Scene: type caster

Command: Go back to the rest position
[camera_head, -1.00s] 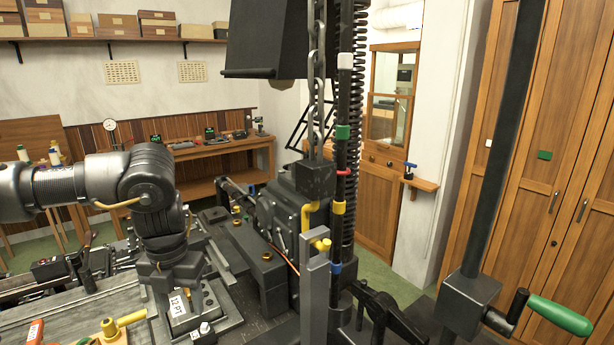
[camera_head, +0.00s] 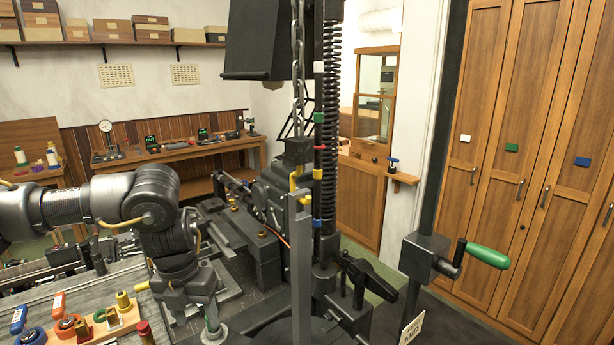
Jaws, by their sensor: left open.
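My left arm comes in from the left edge, bends at a dark elbow and points down. My left gripper (camera_head: 196,312) is at the lower middle-left, open, with its fingers downward over the machine's bed beside the grey bench top (camera_head: 85,287). Nothing is seen held in it. Its fingertips overlap dark metal parts, so I cannot tell whether they touch anything. My right gripper is out of view.
Close by stands the dark casting machine (camera_head: 268,200) with a chain and spring. A green-handled crank (camera_head: 487,256) and a MID sign (camera_head: 412,328) are at right. Small coloured tools (camera_head: 68,328) lie at lower left. Wooden cabinets (camera_head: 530,120) line the right wall.

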